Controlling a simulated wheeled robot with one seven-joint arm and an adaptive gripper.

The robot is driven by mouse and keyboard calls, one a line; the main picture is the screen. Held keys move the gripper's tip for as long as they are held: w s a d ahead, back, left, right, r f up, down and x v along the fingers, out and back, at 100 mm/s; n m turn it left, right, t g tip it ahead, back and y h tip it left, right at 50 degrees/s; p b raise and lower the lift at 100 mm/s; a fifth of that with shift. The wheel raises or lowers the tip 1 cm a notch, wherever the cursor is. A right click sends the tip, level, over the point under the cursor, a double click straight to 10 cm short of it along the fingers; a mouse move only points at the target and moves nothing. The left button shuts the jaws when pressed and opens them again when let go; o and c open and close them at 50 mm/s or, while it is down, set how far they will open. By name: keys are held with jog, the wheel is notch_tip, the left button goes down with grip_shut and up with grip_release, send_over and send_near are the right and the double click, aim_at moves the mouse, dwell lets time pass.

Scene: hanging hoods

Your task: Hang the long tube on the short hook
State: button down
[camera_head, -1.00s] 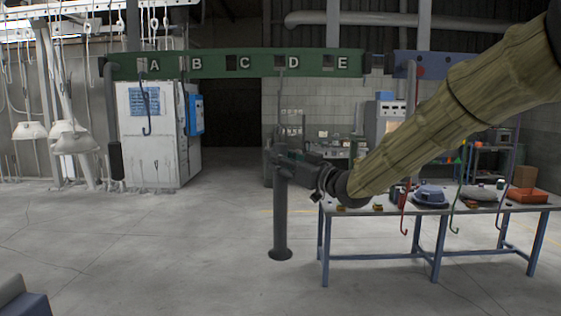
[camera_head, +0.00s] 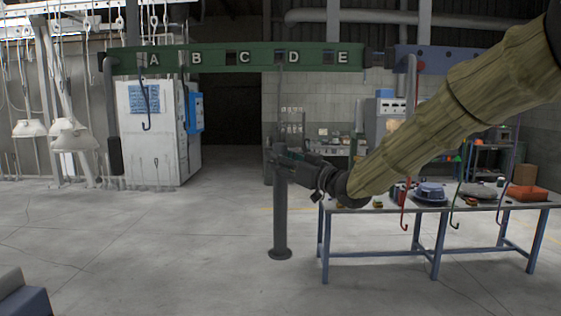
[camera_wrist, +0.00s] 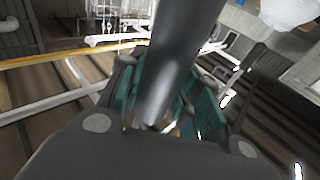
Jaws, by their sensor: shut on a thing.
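The long tube (camera_head: 281,215) is dark grey, hangs upright and has a flared foot above the floor. My gripper (camera_head: 280,155) is shut around its upper part, left of the table. In the wrist view the tube (camera_wrist: 183,50) runs between the teal finger pads of my gripper (camera_wrist: 168,100). A short dark hook (camera_head: 147,105) hangs below letter A on the green beam (camera_head: 215,58), left of my gripper and apart from the tube. A thin upright line shows above the tube near letter D; I cannot tell whether it belongs to the tube.
A dark hanging piece (camera_head: 115,155) is at left.

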jog(key=shift+r, duration=0.1)
jog(key=c, duration=0.9)
grip_release()
jog(key=shift+c, duration=0.2)
jog(key=shift+s+d, duration=0.1)
